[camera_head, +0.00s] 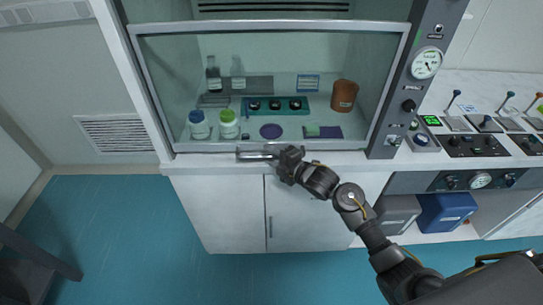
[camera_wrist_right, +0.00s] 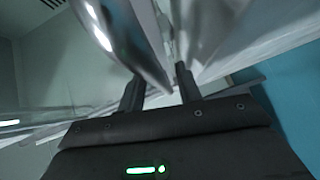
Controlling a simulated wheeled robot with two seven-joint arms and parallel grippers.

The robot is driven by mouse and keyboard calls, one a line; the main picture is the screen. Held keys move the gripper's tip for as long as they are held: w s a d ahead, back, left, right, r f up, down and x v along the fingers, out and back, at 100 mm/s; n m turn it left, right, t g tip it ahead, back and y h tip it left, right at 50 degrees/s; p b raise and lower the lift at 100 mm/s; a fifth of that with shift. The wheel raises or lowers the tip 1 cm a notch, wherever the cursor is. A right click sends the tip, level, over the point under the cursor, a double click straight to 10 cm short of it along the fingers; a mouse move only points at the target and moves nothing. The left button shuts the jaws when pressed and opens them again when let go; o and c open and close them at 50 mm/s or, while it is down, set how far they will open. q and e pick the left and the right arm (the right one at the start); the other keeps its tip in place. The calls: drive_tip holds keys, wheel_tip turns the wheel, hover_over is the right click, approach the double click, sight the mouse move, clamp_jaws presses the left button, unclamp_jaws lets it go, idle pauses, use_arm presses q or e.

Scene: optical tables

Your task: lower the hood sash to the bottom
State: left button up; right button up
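The hood sash (camera_head: 270,90) is a glass pane in a light metal frame. In the head view its lower rail (camera_head: 330,146) lies close above the front edge of the hood's worktop; I cannot tell whether they touch. A metal bar handle (camera_head: 256,156) sticks out at the lower rail. My right gripper (camera_head: 282,159) is at the handle's right end. In the right wrist view the shiny handle (camera_wrist_right: 122,40) runs in between the two fingers of this gripper (camera_wrist_right: 160,88). The fingers stand apart, with a gap beside the bar. My left gripper is out of view.
Behind the glass stand white bottles (camera_head: 228,125), a brown container (camera_head: 344,96) and a teal rack (camera_head: 275,105). A control panel with a gauge (camera_head: 426,63) is right of the sash. White cabinet doors (camera_head: 300,215) are below.

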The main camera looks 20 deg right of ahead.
drive_tip(key=shift+s+d, duration=0.2)
drive_tip(key=shift+s, duration=0.05)
drive_tip(key=b+v, duration=0.2)
drive_tip(key=v, duration=0.8)
